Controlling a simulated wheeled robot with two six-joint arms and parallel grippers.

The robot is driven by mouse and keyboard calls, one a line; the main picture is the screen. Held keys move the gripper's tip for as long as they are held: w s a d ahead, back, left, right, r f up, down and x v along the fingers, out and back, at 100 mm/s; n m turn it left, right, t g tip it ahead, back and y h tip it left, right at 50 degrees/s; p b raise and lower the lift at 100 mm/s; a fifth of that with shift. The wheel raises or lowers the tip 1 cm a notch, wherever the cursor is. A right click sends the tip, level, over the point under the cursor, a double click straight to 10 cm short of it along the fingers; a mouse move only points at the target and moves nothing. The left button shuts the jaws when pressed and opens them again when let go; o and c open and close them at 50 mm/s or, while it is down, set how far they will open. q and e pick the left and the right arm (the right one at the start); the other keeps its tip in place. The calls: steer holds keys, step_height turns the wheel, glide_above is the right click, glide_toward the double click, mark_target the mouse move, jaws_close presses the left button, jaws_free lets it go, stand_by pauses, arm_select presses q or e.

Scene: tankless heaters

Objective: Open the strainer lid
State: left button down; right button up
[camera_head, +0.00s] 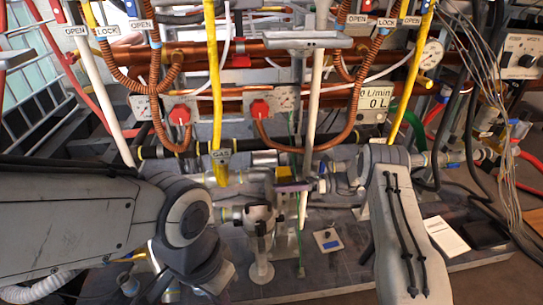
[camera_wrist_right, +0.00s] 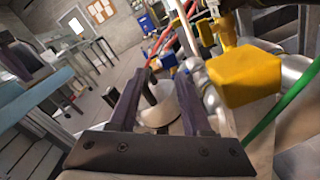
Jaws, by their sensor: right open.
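In the head view, a grey upright fitting (camera_head: 259,222) with a flanged foot stands on the skid in the middle; it looks like the strainer, though its lid is hard to make out. My right gripper (camera_head: 287,188) reaches in from the right, its purple finger lying just above and right of that fitting. In the right wrist view, its two dark fingers (camera_wrist_right: 160,100) are spread apart. A pale rounded body (camera_wrist_right: 160,108) and a dark rod show beyond and between them, with no visible grip. My left arm bends downward at the left; its gripper is out of view.
A yellow block (camera_wrist_right: 245,75) sits close right of the right fingers in the wrist view. Yellow GAS pipe (camera_head: 215,100), copper pipes and red valve knobs (camera_head: 260,108) crowd the space above. Loose cables (camera_head: 485,70) hang at the right. A small plate (camera_head: 328,239) lies on the skid.

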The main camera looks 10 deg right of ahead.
steer(key=a+r, duration=0.1)
steer(key=s+a+n+g+h, duration=0.1)
steer(key=a+r+n+g, duration=0.1)
steer(key=a, duration=0.1)
steer(key=shift+s+r, duration=0.3)
steer(key=shift+s, duration=0.05)
steer(key=s+a+r+n+g+h, duration=0.1)
steer(key=s+a+r+n+h, duration=0.2)
steer(key=s+n, duration=0.15)
steer(key=s+a+r+n+g+h+p, duration=0.1)
steer(key=s+a+r+n+g+h, duration=0.1)
steer(key=s+a+r+n+h, duration=0.3)
steer(key=s+a+r+n+g+h, duration=0.1)
steer(key=s+a+n, duration=0.15)
steer(key=s, duration=0.45)
steer(key=s+d+r+n+t+h+p, duration=0.1)
steer(key=s+d+r+n+t+h, duration=0.2)
steer(key=s+n, duration=0.6)
steer(key=s+d+n+t+h, duration=0.3)
steer(key=s+d+n+h, duration=0.1)
steer(key=s+n, duration=0.45)
step_height(320, 180, up, 37)
steer(key=p, duration=3.7)
steer(key=shift+s+d, duration=0.15)
steer(key=shift+d, duration=0.15)
steer(key=shift+r+p, duration=0.4)
steer(key=shift+p, duration=0.2)
steer(key=shift+c, duration=0.2)
jaws_close()
